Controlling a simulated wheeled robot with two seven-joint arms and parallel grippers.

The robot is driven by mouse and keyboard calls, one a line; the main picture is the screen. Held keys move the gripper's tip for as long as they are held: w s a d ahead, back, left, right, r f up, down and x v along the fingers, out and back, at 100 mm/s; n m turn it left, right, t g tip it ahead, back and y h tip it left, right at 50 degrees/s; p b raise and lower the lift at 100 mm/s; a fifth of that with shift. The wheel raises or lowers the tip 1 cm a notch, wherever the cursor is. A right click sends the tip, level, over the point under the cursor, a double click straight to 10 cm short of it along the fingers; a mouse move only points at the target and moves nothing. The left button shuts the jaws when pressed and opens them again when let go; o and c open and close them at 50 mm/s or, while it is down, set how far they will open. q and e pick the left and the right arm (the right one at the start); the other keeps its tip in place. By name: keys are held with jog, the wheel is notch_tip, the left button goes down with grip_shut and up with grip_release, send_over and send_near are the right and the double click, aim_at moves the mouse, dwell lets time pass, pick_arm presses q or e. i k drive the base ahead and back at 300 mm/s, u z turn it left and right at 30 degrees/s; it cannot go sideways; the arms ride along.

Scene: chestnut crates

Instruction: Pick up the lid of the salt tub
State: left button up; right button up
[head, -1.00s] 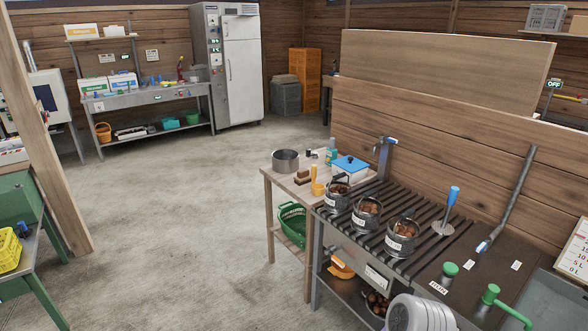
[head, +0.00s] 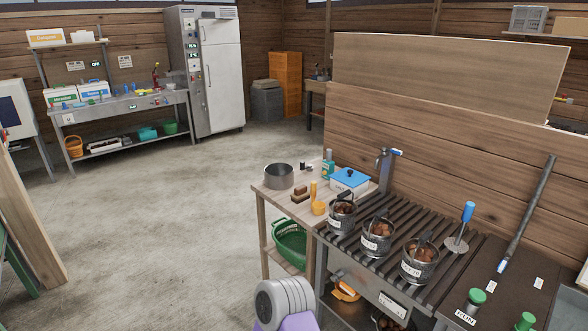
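A white tub, which appears to be the salt tub (head: 344,190), stands at the back right of the small wooden table, beside the grill. Its blue lid (head: 350,178) is on top, with a small dark knob in the middle. Any writing on the tub is too small to read. Neither of my grippers shows in the head view; only a pale rounded part of my own arm is at the bottom centre.
The wooden table (head: 262,190) also holds a steel pot (head: 279,176), a brown brush, a yellow cup (head: 319,207) and a teal bottle (head: 328,168). Several pots of chestnuts stand on the slatted grill (head: 385,225). The floor to the left is clear.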

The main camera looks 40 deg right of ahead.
aim_at(350, 178)
jog(key=u, duration=0.05)
jog(key=i, duration=1.85)
jog(key=z, duration=1.65)
jog(key=i, duration=0.85)
jog(key=z, duration=0.85)
